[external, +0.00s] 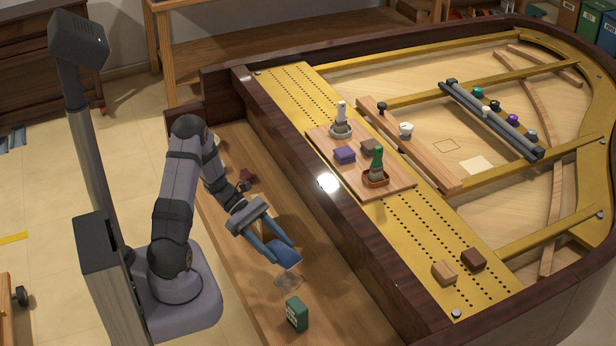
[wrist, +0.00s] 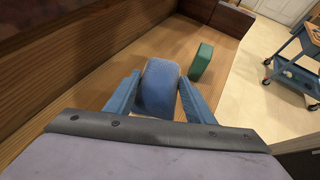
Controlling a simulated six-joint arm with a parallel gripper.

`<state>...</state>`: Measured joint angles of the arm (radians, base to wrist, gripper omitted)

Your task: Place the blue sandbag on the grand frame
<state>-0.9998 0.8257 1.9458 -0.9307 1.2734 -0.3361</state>
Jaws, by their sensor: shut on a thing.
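My gripper (external: 268,243) is shut on the blue sandbag (external: 286,259), with one blue finger on each side of it. In the wrist view the blue sandbag (wrist: 159,86) sits between the two fingers (wrist: 158,95). It is over the wooden key bed, left of the dark case rail, and seems a little above the wood, with a faint patch beneath it. The grand frame (external: 411,224) is the gold plate with rows of holes, to the right beyond the rail and apart from the bag.
A green block (external: 297,313) stands on the key bed near the bag. The dark rail (external: 345,213) rises between the bed and frame. On the frame, a wooden board (external: 398,187) holds tools and small blocks; tan (external: 444,272) and brown (external: 473,259) blocks sit near its front end.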

